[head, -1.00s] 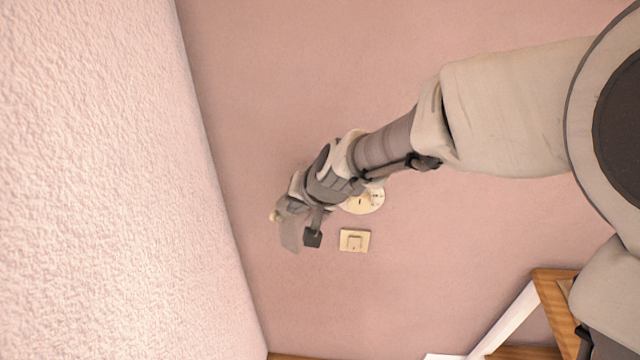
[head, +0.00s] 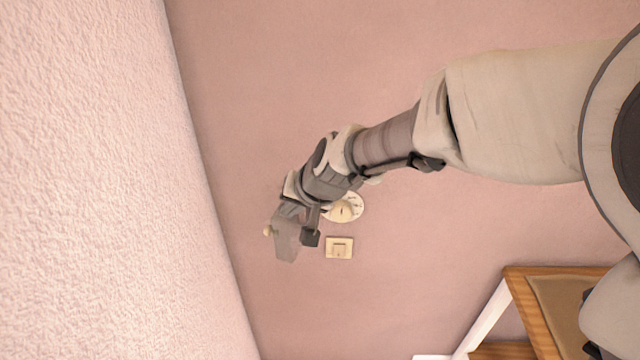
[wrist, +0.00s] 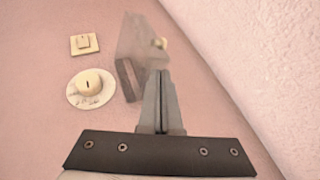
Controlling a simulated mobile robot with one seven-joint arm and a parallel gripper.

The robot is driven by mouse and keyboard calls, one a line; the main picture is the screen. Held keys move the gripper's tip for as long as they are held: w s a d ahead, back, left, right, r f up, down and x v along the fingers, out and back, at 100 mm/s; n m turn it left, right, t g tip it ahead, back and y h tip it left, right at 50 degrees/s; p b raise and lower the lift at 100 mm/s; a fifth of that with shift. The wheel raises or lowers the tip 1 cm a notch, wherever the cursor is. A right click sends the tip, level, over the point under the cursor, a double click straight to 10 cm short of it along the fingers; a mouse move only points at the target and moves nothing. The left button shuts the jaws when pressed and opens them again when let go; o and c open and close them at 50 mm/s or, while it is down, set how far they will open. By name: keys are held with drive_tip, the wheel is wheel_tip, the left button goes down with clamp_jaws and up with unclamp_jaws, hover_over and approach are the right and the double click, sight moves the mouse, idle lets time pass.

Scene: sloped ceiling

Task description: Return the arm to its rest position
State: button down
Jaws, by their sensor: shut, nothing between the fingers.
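My gripper (head: 287,245) hangs at the end of my outstretched arm, in front of the pink wall in the head view. In the wrist view the two grey fingers of my gripper (wrist: 160,73) are together, with nothing between them. A blurred grey shape (wrist: 140,45) with a dark end lies just beyond the fingertips; I cannot tell what it is.
A round cream dial (head: 343,207) is partly hidden behind my wrist. A square switch (head: 339,247) is below it. A textured pale surface (head: 90,180) rises at left. A wooden frame (head: 540,300) stands at lower right.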

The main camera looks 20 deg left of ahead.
drive_tip(key=shift+s+d+r, duration=0.1)
drive_tip(key=shift+r, duration=0.15)
drive_tip(key=shift+d, duration=0.1)
drive_tip(key=s+d+r+m+t+h, duration=0.15)
drive_tip(key=d+r, duration=0.25)
drive_tip(key=d, duration=0.7)
drive_tip(key=d+r+t+h, duration=0.15)
drive_tip(key=d+r, duration=0.35)
drive_tip(key=d, duration=0.7)
drive_tip(key=s+d+m+h, duration=0.1)
drive_tip(key=s+d, duration=0.4)
drive_tip(key=d, duration=0.3)
drive_tip(key=s+d+m+h, duration=0.1)
drive_tip(key=s+d+h, duration=0.1)
drive_tip(key=s+d, duration=0.4)
drive_tip(key=d, duration=0.3)
drive_tip(key=shift+s+g+h, duration=0.25)
drive_tip(key=shift+g+h, duration=0.05)
drive_tip(key=shift+g, duration=0.1)
drive_tip(key=shift+a, duration=0.1)
